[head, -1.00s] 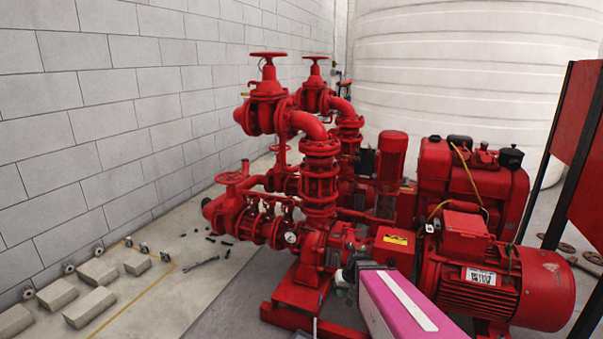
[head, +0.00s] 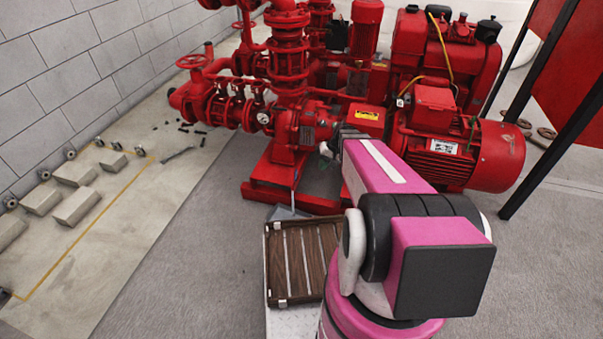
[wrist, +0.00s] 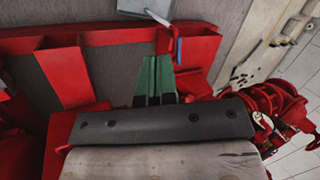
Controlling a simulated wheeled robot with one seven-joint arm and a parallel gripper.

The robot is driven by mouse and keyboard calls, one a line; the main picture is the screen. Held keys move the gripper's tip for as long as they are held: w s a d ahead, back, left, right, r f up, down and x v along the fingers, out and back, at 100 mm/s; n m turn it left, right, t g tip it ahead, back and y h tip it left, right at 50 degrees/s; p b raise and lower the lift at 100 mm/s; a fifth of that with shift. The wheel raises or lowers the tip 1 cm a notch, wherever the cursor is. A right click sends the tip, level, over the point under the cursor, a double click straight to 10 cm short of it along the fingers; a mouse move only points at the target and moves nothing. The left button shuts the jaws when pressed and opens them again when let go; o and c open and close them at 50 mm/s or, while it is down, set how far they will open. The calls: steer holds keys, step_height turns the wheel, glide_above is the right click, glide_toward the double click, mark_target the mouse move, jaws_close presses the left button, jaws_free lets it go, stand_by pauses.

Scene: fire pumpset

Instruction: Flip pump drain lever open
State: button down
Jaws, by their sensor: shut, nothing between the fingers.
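The red pump (head: 300,130) stands on its red base frame (head: 265,192) in the head view. In the wrist view, a small red fitting (wrist: 164,40) with a thin blue-grey strip (wrist: 179,51) beside it shows just beyond my fingertips; it may be the drain lever, but I cannot tell its position for sure. My gripper (wrist: 155,66) has green fingers set together, shut and empty. The fingertips lie close to the left of the strip; whether they touch it I cannot tell.
The red motor (head: 455,150) stands right of my arm. A brown slatted tray (head: 268,262) lies in front of the pump base. Grey blocks (head: 75,208) and a wrench (head: 178,154) lie on the floor at left. Grey floor between them and the pump is clear.

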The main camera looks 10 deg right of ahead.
steer(key=w+d+f+m+t+y, duration=0.15)
steer(key=w+d+f+y, duration=0.25)
steer(key=w+f, duration=0.55)
glide_toward(296, 176)
steer(key=d+f+x, duration=0.1)
steer(key=x, duration=0.6)
steer(key=shift+s+f, duration=0.2)
steer(key=shift+f, duration=0.05)
steer(key=shift+a, duration=0.2)
